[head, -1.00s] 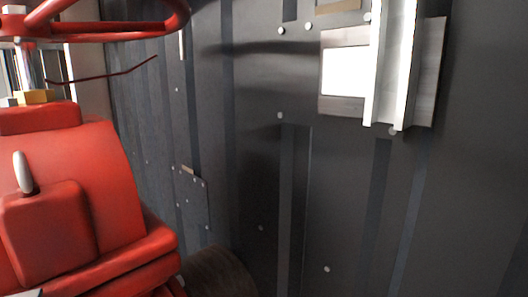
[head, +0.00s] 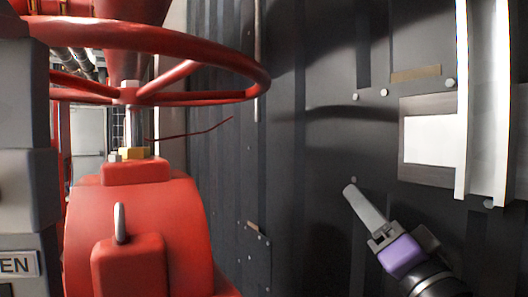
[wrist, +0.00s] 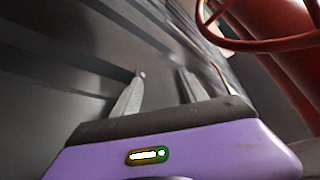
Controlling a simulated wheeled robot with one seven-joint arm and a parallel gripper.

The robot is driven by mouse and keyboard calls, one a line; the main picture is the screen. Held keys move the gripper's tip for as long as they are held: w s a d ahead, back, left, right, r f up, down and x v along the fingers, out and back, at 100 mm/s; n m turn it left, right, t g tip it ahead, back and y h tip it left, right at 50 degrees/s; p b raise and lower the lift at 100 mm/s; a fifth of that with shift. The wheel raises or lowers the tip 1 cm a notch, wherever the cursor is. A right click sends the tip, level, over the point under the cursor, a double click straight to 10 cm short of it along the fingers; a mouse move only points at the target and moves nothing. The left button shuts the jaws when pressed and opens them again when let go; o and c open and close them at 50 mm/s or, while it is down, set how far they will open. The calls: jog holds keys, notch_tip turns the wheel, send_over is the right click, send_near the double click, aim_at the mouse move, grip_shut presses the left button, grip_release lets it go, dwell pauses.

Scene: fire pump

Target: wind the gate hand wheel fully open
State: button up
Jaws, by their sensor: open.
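The red gate hand wheel (head: 200,46) lies flat on its stem at the upper left of the head view, above the red valve body (head: 150,225). Part of its rim is cut off by a grey block at the left. The wheel also shows at the upper right of the wrist view (wrist: 275,44). My gripper (head: 352,190) is at the lower right of the head view, in front of the dark wall, to the right of the wheel and below it, well apart from it. In the wrist view its two grey fingers stand apart with nothing between them.
A dark ribbed wall (head: 300,200) runs behind and right of the valve. A white bracket (head: 480,100) and plate stand out from it at the upper right. A grey block with a sign reading "EN" (head: 15,264) stands at the left edge. The space between wheel and gripper looks clear.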

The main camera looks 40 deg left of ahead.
jog(key=s+a+r+n+g+y, duration=0.1)
jog(key=s+a+r+n+g, duration=0.2)
jog(key=r, duration=0.6)
jog(key=s+a+r+n+g+y, duration=0.15)
jog(key=a+r, duration=0.35)
jog(key=r, duration=0.5)
jog(key=m+g+h, duration=0.3)
jog(key=m+h, duration=0.3)
jog(key=h, duration=0.1)
send_near(263, 88)
jog(key=w+a, duration=0.1)
jog(key=a, duration=0.1)
jog(key=shift+t, duration=0.35)
jog(key=x, duration=0.2)
jog(key=p+x, duration=0.1)
jog(key=x, duration=0.2)
jog(key=p+x, duration=0.1)
jog(key=x, duration=0.2)
jog(key=shift+a+r, duration=0.1)
jog(key=shift+r, duration=0.25)
grip_shut()
jog(key=shift+w+f, duration=0.1)
jog(key=shift+f, duration=0.05)
